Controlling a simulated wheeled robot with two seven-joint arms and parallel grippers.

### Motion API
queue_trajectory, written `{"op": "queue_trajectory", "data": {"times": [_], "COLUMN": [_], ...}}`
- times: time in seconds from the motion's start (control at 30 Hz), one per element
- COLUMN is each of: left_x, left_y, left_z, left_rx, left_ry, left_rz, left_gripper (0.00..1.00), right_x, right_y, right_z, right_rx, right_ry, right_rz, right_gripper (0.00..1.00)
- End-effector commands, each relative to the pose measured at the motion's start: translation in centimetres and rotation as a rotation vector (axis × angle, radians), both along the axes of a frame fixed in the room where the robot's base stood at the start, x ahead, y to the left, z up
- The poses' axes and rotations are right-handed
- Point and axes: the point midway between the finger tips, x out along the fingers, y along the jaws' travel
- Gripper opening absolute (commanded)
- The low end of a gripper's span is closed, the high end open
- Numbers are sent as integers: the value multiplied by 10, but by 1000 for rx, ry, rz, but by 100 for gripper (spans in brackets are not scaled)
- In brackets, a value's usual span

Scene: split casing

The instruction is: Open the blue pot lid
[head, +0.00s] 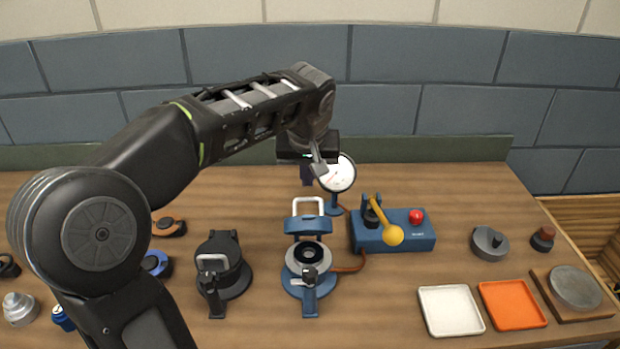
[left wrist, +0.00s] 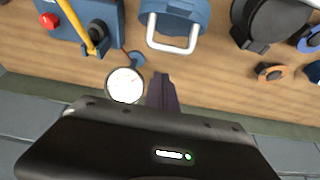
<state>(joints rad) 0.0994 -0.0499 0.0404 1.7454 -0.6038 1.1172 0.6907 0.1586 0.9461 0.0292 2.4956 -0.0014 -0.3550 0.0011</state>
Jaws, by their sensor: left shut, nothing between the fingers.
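The blue pot (head: 300,283) stands on the table with its grey rim and dark inside showing. Its blue lid (head: 307,224) is swung up at the back, with a pale U-shaped handle (head: 309,201) on it. The lid (left wrist: 178,12) and handle (left wrist: 172,48) also show in the left wrist view. My left gripper (head: 307,180) is shut and empty, behind and above the handle and apart from it. Its dark fingers also show in the left wrist view (left wrist: 162,92). My right gripper is in neither view.
A dial gauge (head: 338,173) stands close to the right of my left gripper. A blue box with a yellow-knobbed lever and red button (head: 417,216) is right of the pot. A black pot (head: 224,268) stands to its left. White (head: 450,311) and orange trays (head: 512,304) lie front right.

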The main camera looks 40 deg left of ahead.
Motion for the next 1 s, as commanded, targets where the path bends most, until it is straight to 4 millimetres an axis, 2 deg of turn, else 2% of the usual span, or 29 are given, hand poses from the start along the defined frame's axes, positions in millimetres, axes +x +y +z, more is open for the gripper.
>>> {"op": "queue_trajectory", "data": {"times": [0.03,0.3,0.5,1.0], "left_x": [3,-16,-26,-29], "left_y": [5,-11,-18,-19], "left_z": [3,60,87,95], "left_rx": [0,0,0,0], "left_ry": [0,-6,-3,0], "left_rz": [1,-2,-1,1], "left_gripper": [0,0,0,0], "right_x": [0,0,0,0], "right_y": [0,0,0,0], "right_z": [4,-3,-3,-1], "right_rx": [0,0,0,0], "right_ry": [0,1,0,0], "right_rz": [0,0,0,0], "right_gripper": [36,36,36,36]}}
